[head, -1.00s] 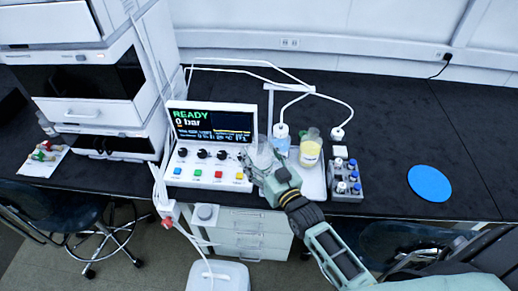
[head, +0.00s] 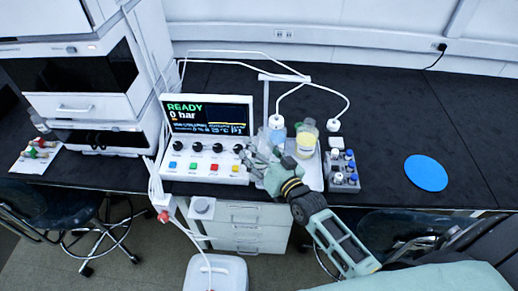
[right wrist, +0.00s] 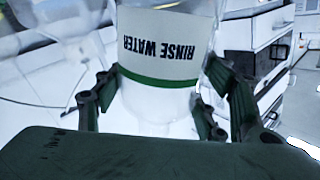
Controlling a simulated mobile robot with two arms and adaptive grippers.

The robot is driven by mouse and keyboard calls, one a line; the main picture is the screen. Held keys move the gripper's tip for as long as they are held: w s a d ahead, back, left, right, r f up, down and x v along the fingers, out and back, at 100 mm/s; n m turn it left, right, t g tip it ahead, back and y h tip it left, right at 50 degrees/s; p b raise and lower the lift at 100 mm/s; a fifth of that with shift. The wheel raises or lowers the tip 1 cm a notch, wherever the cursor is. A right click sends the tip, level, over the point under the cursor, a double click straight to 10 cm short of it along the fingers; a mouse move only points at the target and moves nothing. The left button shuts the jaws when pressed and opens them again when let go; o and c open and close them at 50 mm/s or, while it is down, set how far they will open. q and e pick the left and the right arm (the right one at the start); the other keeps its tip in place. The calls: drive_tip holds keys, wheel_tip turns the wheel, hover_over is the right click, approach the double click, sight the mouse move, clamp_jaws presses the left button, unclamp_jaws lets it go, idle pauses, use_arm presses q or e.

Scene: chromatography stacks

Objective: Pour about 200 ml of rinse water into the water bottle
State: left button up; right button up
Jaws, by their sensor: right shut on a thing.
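My right gripper (head: 262,162) is shut on a clear container, hard to make out in the head view. In the right wrist view the rinse water container (right wrist: 165,55) sits between the fingers, its white label reading RINSE WATER upside down above a green band. It is held in front of the bottles, close to the control box's right edge. A bottle with pale blue contents (head: 277,138) has a white cap and tube. An open-looking bottle with a pale yellow part (head: 306,145) stands to its right. I cannot read which is the water bottle. My left gripper is out of view.
The control box (head: 205,150) reads READY, 0 bar. A loose white cap on a tube (head: 333,125) lies behind a grey vial rack (head: 345,182). A blue disc (head: 426,172) lies at right on clear black counter. Tubes run above the bottles.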

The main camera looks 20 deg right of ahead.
drive_tip(key=shift+r, duration=0.35)
drive_tip(key=shift+w+m+p, duration=0.1)
drive_tip(key=shift+m+p, duration=0.2)
drive_tip(key=shift+p, duration=0.1)
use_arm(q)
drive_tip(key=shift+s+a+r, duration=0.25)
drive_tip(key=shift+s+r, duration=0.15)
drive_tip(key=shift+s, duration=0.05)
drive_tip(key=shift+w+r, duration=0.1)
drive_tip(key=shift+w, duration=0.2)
use_arm(e)
drive_tip(key=shift+d+r+p, duration=0.2)
drive_tip(key=shift+p, duration=0.1)
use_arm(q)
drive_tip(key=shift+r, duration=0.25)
use_arm(e)
drive_tip(key=shift+m, duration=0.3)
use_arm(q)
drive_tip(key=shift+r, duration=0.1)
use_arm(e)
drive_tip(key=shift+a+f+m, duration=0.1)
drive_tip(key=shift+f+m, duration=0.05)
drive_tip(key=shift+m, duration=0.25)
